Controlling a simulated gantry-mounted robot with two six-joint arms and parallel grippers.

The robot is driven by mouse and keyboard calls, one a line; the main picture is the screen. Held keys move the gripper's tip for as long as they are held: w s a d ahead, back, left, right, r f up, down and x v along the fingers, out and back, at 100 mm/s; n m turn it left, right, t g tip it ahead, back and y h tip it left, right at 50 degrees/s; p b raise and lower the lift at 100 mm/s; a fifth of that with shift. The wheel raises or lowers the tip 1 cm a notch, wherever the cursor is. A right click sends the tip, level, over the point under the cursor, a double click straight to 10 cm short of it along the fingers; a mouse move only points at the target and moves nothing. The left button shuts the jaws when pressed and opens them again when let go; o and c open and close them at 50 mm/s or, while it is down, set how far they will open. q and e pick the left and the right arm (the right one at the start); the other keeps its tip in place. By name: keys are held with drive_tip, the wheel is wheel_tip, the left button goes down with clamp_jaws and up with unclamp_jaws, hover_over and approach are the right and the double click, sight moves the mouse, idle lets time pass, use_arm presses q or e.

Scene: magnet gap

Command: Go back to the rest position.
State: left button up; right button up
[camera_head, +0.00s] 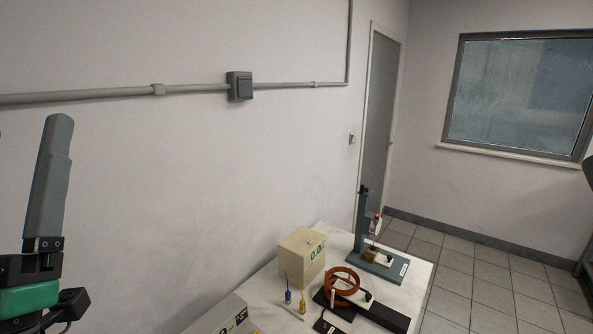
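My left gripper (58,120) is at the left edge of the head view, close to the camera and pointing up. Its grey finger part stands above a black mount and a green section. Only one finger outline shows, so I cannot tell whether it is open or shut. I see nothing held at its tip. It is well left of the table and apart from everything on it. My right gripper is not in view; only a dark shape shows at the right edge, too cut off to identify.
A white table (412,283) at the bottom holds a cream meter box (302,254), a reddish-brown coil (342,281), a grey stand (362,225), a black power strip (385,315) and blue and yellow plugs. A grey box (217,316) is at the bottom edge. A wall with conduit is behind.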

use_arm(q)
drive_tip(key=s+d+m+h, duration=0.4)
drive_tip(key=d+m+h, duration=0.1)
drive_tip(key=d+h, duration=0.35)
wheel_tip(320, 180, up, 24)
drive_tip(key=a+p, duration=0.1)
drive_tip(key=p, duration=2.4)
drive_tip(key=shift+w+g, duration=0.25)
drive_tip(key=shift+g, duration=0.05)
drive_tip(key=shift+r+h, duration=0.1)
drive_tip(key=shift+h, duration=0.15)
wheel_tip(320, 180, down, 40)
drive_tip(key=b, duration=4)
